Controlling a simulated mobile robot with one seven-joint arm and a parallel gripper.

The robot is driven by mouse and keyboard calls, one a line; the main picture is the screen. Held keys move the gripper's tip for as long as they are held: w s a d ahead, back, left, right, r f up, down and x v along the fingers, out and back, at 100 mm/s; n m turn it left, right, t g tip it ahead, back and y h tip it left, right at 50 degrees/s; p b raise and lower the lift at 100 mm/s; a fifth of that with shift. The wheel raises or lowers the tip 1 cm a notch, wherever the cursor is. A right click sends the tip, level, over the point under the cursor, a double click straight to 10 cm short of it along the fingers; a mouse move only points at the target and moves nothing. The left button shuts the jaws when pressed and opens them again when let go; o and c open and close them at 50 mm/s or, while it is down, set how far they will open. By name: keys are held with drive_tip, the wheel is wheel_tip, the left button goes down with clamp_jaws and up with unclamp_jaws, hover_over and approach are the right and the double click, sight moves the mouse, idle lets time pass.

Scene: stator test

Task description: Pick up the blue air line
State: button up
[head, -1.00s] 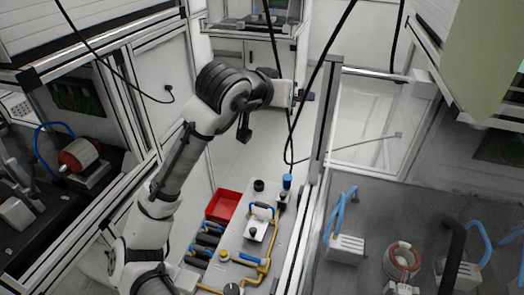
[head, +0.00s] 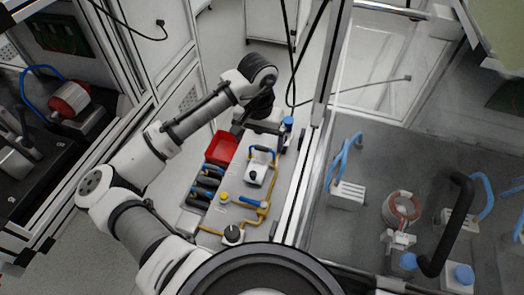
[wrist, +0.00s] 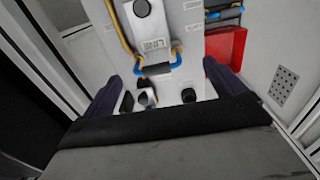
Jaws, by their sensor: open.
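A short blue air line (head: 262,149) arches over a white block (head: 257,174) on the pale panel below my gripper. In the wrist view a blue line with yellow parts (wrist: 160,69) shows ahead, between the fingertips in the picture and apart from both. My gripper (wrist: 161,73) is open and empty, its two dark fingers spread wide over the far end of the panel. In the head view its fingers are mostly hidden by my wrist. I cannot tell its exact height above the line.
A red bin (head: 221,148) stands left of the panel (head: 232,207), above a row of dark, blue-ended tools (head: 204,186). A blue-topped cylinder (head: 287,123) stands at the panel's far right. A frame post (head: 312,150) rises right of it.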

sight(262, 149)
drive_tip(key=shift+d+f+p, duration=0.2)
drive_tip(key=shift+f+p, duration=0.15)
drive_tip(key=shift+f, duration=1)
drive_tip(key=shift+d+f+p, duration=0.15)
drive_tip(key=shift+f+p, duration=0.2)
drive_tip(key=shift+f, duration=1)
drive_tip(key=c, duration=1)
